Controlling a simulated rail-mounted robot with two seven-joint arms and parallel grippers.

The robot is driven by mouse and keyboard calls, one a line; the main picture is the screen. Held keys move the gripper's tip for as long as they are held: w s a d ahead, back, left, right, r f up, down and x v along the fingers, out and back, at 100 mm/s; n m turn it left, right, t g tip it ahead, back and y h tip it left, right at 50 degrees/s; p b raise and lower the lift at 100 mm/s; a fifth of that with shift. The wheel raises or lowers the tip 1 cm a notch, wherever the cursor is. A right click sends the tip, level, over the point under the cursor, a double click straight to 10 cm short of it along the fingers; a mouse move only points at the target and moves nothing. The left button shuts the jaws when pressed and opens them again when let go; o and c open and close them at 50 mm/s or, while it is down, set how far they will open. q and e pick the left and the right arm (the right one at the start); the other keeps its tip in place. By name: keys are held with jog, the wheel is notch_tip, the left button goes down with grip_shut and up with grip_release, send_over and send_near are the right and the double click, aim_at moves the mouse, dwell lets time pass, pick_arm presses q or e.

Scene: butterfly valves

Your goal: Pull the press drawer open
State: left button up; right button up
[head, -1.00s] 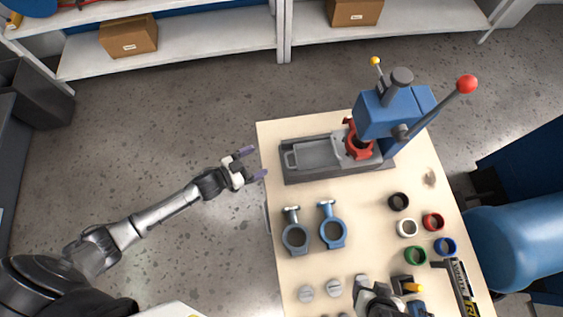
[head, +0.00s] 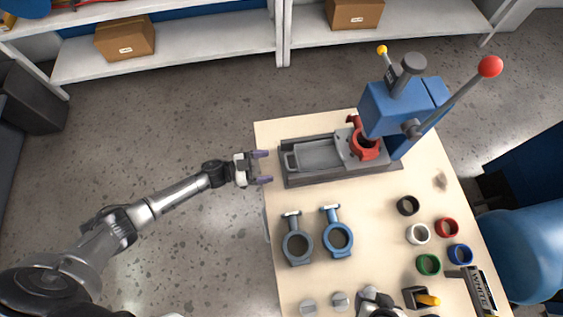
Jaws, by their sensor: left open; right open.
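The blue press (head: 388,108) stands at the back of the table, with a long lever ending in a red ball (head: 490,66). Its grey drawer (head: 316,155) lies in a dark base (head: 300,180) and has a loop handle (head: 291,161) at its left end. A red valve body (head: 366,144) sits at the drawer's right end, under the press. My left gripper (head: 264,168) is open and empty, its two purple-tipped fingers pointing right at the table's left edge, just left of the handle and apart from it. My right gripper (head: 378,302) is at the bottom edge, partly cut off; its fingers are not clear.
Two blue-grey valve bodies (head: 297,246) (head: 338,238) lie on the table (head: 370,200) in front of the press. Several coloured rings (head: 428,264) and grey discs (head: 340,301) lie nearer. A blue tank (head: 525,250) stands right of the table. Floor left of the table is clear.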

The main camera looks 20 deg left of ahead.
aim_at(282, 167)
pick_arm(q)
jog(key=shift+x, duration=2.85)
pick_arm(e)
jog(key=shift+a+f, duration=0.1)
jog(key=shift+a, duration=0.05)
